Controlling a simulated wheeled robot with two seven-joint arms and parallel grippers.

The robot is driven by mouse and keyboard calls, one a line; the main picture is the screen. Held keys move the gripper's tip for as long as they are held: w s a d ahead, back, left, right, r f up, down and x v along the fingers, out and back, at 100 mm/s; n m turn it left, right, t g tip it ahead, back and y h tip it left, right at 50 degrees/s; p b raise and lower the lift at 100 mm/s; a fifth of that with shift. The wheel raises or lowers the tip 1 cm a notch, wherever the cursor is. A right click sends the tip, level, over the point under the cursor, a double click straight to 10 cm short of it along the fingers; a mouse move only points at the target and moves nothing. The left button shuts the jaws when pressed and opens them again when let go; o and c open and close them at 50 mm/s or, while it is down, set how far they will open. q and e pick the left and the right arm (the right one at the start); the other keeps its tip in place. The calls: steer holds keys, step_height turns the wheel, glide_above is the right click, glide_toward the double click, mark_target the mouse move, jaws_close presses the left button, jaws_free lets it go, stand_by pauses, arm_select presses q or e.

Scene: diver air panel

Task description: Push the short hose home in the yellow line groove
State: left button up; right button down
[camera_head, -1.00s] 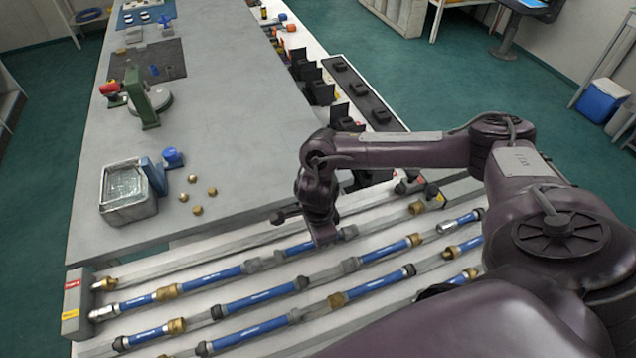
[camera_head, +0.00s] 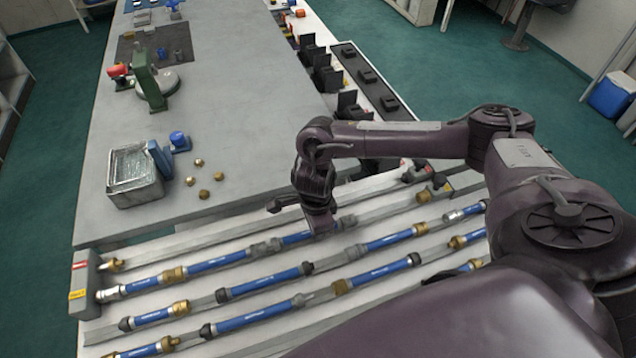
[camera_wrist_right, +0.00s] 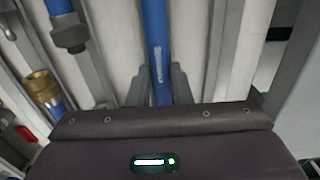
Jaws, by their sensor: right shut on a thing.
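The end block has a red label and a yellow label (camera_head: 77,294). The yellow line runs right from it with a metal fitting, blue hose, brass coupling (camera_head: 174,274) and more blue hose. My right gripper (camera_head: 320,228) is over this line, pointing down. It is shut on a short blue hose (camera_head: 297,238), which shows on its left. Grey fittings lie to either side. In the right wrist view the blue hose (camera_wrist_right: 156,40) runs between the two grey fingers (camera_wrist_right: 158,88). I cannot tell how deep the hose sits in the groove. My left gripper is out of view.
Other rows of blue hoses (camera_head: 265,283) with grey and brass couplings lie close by in parallel grooves. A metal tray (camera_head: 134,176), loose brass fittings (camera_head: 205,194) and a green-framed tool (camera_head: 150,85) stand on the grey bench. The bench middle is clear.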

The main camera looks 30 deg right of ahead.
steer(key=shift+w+a, duration=0.15)
steer(key=shift+a, duration=0.45)
steer(key=c, duration=1.2)
jaws_free()
steer(key=shift+c, duration=0.2)
step_height(320, 180, up, 8)
steer(key=shift+f+p, duration=0.1)
steer(key=shift+p, duration=0.3)
